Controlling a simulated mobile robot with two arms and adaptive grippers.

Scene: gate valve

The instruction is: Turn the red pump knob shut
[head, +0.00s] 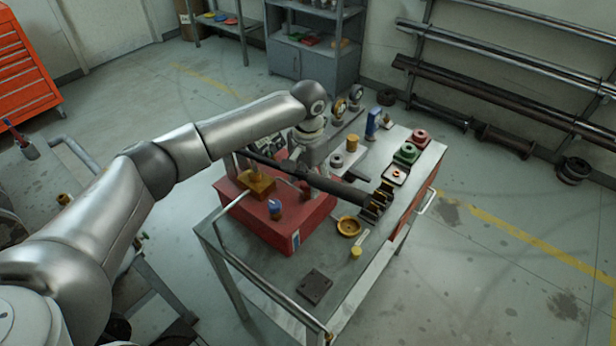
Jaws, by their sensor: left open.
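A small red knob-like piece (420,135) sits at the back right of the cart top, behind a green one; I cannot tell for sure that it is the pump knob. My left arm reaches in from the left over the cart. My left gripper (377,206) is black, open and seemingly empty, low above the cart's middle right. It is in front of and left of the red piece, apart from it. The arm and wrist hide part of the red box (275,225) under them. My right gripper is not in view.
The cart (330,265) also bears a green piece (406,153), a pale square piece with an orange centre (396,174), a brass dish (349,227), a yellow cap (356,252) and a dark plate (314,287). A rail edges its front. Floor right of the cart is clear.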

